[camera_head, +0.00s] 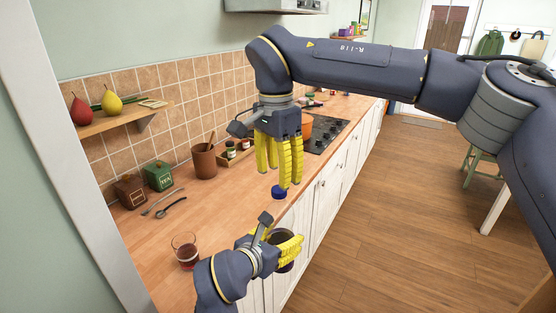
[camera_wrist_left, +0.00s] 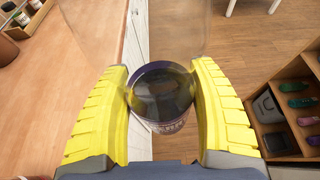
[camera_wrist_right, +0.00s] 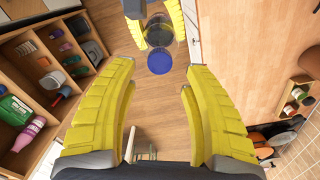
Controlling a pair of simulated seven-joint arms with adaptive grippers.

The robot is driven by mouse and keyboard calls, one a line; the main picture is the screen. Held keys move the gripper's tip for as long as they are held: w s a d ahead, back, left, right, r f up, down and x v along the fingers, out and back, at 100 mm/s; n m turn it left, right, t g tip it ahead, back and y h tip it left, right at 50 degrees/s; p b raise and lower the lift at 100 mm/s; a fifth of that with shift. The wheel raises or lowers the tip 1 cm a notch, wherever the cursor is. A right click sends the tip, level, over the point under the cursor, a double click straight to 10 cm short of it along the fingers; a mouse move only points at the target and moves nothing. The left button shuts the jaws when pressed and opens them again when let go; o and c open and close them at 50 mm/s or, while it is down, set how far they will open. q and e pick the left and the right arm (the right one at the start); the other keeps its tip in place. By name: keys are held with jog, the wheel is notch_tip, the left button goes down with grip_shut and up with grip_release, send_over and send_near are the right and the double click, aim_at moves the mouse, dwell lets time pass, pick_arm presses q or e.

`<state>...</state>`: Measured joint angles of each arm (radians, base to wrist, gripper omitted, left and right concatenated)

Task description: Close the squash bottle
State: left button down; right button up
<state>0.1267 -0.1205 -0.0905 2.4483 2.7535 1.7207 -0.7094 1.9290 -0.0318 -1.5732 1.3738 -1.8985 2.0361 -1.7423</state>
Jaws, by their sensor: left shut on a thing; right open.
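The squash bottle (camera_head: 283,238) is clear, with dark liquid low inside. It looks upright, beyond the counter's front edge. My left gripper (camera_head: 289,247) is shut on it, with yellow fingers on both sides of it in the left wrist view (camera_wrist_left: 162,98). The blue cap (camera_head: 279,192) shows above the bottle, just below my right gripper (camera_head: 278,178). That gripper points down, open and empty. In the right wrist view the cap (camera_wrist_right: 159,61) lies ahead of the open fingers, overlapping the bottle (camera_wrist_right: 158,32). The clear neck is hard to see, so I cannot tell whether the cap is seated.
A glass with dark drink (camera_head: 186,250) stands on the wooden counter (camera_head: 225,205), near spoons (camera_head: 172,207). Canisters (camera_head: 159,176), a utensil pot (camera_head: 204,160) and the hob (camera_head: 325,134) are farther back.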

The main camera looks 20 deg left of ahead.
aim_at(279, 189)
jog(key=shift+f, duration=2.3)
jog(key=shift+c, duration=0.3)
grip_shut()
